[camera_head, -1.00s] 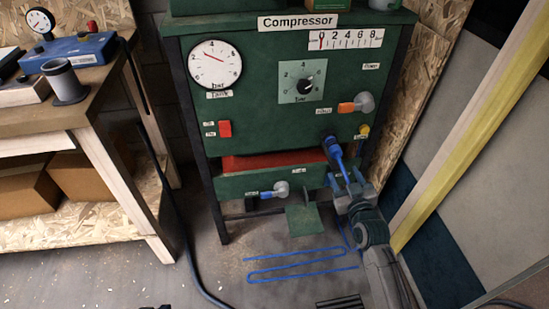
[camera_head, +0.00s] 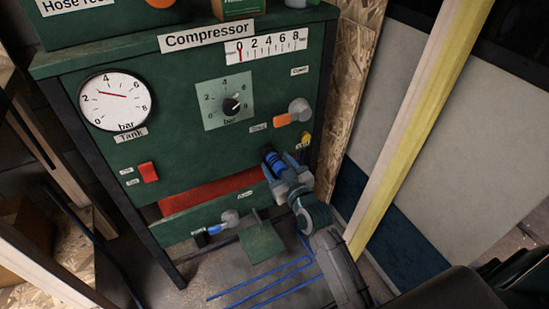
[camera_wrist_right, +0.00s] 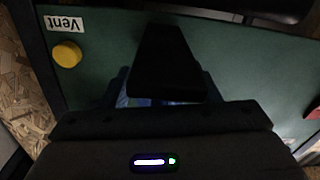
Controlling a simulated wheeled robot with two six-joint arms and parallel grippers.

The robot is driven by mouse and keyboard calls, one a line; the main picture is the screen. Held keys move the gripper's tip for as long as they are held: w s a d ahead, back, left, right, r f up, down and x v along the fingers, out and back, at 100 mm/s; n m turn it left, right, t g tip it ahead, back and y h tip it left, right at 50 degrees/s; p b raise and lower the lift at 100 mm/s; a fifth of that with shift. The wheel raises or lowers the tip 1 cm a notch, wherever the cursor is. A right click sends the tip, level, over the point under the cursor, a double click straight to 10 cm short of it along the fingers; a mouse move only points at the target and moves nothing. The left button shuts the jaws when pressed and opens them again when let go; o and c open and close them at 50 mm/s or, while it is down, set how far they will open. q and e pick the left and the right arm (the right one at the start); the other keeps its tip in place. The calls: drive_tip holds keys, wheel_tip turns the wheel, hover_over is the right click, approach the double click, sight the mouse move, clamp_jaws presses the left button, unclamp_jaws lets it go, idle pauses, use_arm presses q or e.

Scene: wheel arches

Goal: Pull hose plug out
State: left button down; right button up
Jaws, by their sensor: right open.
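The blue hose plug (camera_head: 272,158) sits at the lower right of the green compressor front (camera_head: 185,140). My right gripper (camera_head: 281,168) is open, with its jaws at the plug from the front and below. Whether the fingers touch the plug I cannot tell. In the right wrist view a dark finger (camera_wrist_right: 165,65) covers most of the plug, and only a little blue (camera_wrist_right: 128,101) shows beside it. My left gripper is not in view.
Right of the plug are a yellow vent button (camera_head: 305,140), also in the right wrist view (camera_wrist_right: 67,53), and an orange-handled valve (camera_head: 293,113). A lower blue-handled valve (camera_head: 217,227) sits left of my arm. A yellow post (camera_head: 420,125) stands close on the right.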

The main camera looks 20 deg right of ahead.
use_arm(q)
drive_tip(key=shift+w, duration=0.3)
use_arm(e)
drive_tip(key=shift+w, duration=0.2)
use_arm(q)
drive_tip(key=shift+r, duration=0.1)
use_arm(e)
clamp_jaws()
drive_tip(key=s+p, duration=0.1)
drive_tip(key=s, duration=0.3)
drive_tip(key=shift+s+d, duration=0.1)
drive_tip(key=shift+s, duration=0.35)
drive_tip(key=shift+f, duration=0.15)
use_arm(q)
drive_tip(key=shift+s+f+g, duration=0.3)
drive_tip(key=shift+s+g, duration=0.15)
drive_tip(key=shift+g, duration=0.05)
